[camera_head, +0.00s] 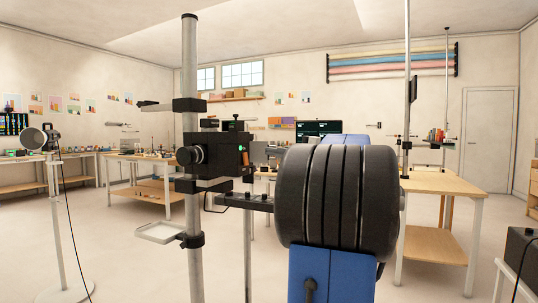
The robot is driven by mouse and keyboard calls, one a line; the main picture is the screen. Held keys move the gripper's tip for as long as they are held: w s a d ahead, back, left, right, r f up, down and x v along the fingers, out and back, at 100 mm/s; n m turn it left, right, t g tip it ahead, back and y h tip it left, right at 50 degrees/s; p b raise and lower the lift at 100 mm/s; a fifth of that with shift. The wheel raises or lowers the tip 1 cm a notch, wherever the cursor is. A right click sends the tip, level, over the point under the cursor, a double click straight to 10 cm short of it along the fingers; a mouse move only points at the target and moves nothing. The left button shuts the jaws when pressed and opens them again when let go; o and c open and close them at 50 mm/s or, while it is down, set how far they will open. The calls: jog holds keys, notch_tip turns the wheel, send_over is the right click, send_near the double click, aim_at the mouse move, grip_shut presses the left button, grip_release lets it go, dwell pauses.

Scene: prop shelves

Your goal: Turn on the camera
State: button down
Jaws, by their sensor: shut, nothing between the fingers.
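The black camera (222,153) is mounted on a grey upright pole (190,80) left of the middle, with its round lens pointing left. My gripper (245,201) is a dark shape, shut and empty, reaching left just below the camera's lower right side. My large black wrist joint and blue arm link hide part of it and what lies behind. I cannot tell whether it touches the camera.
Black clamps grip the pole, and a small pale tray (162,233) sticks out low on its left. A lamp on a stand (42,139) is at the far left. A wooden table (443,184) stands at the right. Workbenches line the back. The left floor is mostly clear.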

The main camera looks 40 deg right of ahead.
jog(key=s+d+r, duration=0.1)
jog(key=s+d, duration=0.1)
jog(key=s, duration=0.4)
jog(key=shift+s+d, duration=0.2)
jog(key=shift+s, duration=0.05)
dwell(0.4)
jog(key=w+a+f+n+g, duration=0.1)
jog(key=a+f+g, duration=0.2)
jog(key=a+f, duration=0.55)
jog(key=w+a+f+n+g, duration=0.1)
jog(key=a+f+n+g, duration=0.3)
jog(key=a, duration=0.7)
jog(key=w+a+f+m+g, duration=0.1)
jog(key=a+f+g, duration=0.1)
jog(key=a+f, duration=0.7)
jog(key=s+a+f+n+g+h, duration=0.2)
jog(key=s+a+f+n, duration=0.3)
jog(key=s+f, duration=0.4)
jog(key=s+a+f+n+g+h, duration=0.2)
jog(key=s+a+f+n+h, duration=0.2)
jog(key=s+f, duration=0.5)
jog(key=shift+s+a+f+n+h, duration=0.35)
jog(key=shift+a+f, duration=0.7)
jog(key=shift+f, duration=0.5)
